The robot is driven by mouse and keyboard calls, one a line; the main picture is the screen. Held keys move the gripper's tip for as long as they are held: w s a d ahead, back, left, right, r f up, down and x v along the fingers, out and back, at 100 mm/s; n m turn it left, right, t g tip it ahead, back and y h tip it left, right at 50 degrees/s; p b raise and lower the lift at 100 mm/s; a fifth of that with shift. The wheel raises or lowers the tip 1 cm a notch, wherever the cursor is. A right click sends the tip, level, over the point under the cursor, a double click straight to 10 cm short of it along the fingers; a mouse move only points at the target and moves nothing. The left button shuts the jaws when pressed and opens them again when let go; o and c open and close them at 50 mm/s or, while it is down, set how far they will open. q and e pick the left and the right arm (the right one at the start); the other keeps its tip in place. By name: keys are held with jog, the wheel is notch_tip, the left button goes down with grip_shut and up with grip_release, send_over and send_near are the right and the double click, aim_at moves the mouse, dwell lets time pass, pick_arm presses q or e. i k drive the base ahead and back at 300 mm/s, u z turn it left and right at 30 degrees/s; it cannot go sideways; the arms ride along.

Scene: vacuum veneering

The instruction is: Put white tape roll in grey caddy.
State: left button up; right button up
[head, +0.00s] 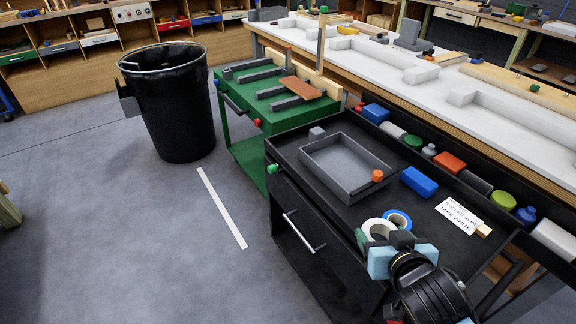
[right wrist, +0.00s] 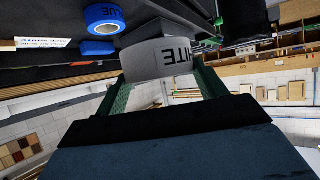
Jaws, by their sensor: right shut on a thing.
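The white tape roll (head: 377,229) is at the front of the black cart top, and its side with dark lettering shows in the right wrist view (right wrist: 160,59). My right gripper (head: 379,240) is shut on it, with a green finger on each side. I cannot tell whether the roll is lifted off the surface. The grey caddy (head: 330,183) is a shallow open tray on the cart top, behind the roll and to its left. Its visible floor is empty. My left gripper is not in view.
A blue tape roll (head: 400,217) stands close beside the white one. A blue block (head: 419,181) and a printed card (head: 459,214) lie to the right. An orange piece (head: 377,176) is at the caddy's right corner, and a grey block (head: 317,133) is behind it.

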aim_at(348, 182)
jog(key=u, duration=0.95)
jog(key=i, duration=2.4)
jog(key=z, duration=3)
